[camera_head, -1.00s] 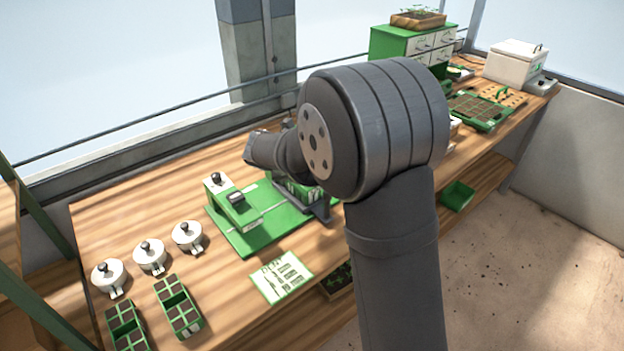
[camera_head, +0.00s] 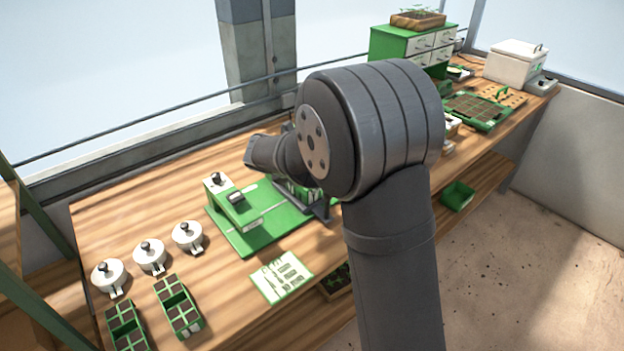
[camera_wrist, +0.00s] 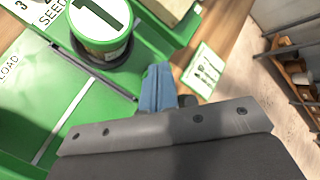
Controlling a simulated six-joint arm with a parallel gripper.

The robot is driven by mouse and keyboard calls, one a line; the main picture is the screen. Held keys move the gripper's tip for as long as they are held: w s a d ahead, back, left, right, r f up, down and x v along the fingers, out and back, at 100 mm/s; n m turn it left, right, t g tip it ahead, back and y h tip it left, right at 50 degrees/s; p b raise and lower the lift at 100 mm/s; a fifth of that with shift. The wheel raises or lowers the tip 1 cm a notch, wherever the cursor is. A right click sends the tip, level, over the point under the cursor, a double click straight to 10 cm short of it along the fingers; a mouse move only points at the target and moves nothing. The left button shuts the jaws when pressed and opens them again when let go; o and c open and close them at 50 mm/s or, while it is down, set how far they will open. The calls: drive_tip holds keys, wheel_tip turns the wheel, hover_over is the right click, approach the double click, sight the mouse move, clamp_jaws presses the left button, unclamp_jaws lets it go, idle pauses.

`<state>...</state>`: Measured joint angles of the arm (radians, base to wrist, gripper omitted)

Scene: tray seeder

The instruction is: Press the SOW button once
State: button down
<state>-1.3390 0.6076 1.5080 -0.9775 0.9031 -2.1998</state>
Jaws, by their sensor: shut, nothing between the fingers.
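My gripper (camera_wrist: 158,88) shows in the wrist view as closed blue fingers, with nothing between them. They are over the right part of the green seeder base (camera_wrist: 65,115), close to its edge. A dark round piece (camera_wrist: 187,102) shows just right of the fingers, partly covered by my grey wrist bracket; I cannot tell if it is the SOW button. No SOW lettering is readable. A canister marked 1 (camera_wrist: 100,32) stands beyond the fingers. In the head view the seeder (camera_head: 250,240) is partly hidden behind my arm.
A printed card (camera_head: 282,277) lies in front of the seeder. Several white lidded pots (camera_head: 150,256) and two green cell trays (camera_head: 178,305) are to the left. A green drawer cabinet (camera_head: 392,44), a seedling tray (camera_head: 475,110) and a white box (camera_head: 515,62) stand at the far right.

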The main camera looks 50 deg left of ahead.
drive_tip(key=shift+f, duration=0.2)
drive_tip(key=shift+r, duration=0.15)
idle(0.3)
drive_tip(key=shift+r, duration=0.8)
drive_tip(key=shift+r, duration=0.1)
drive_tip(key=shift+r, duration=2.4)
drive_tip(key=shift+f, duration=0.1)
wheel_tip(320, 180, up, 4)
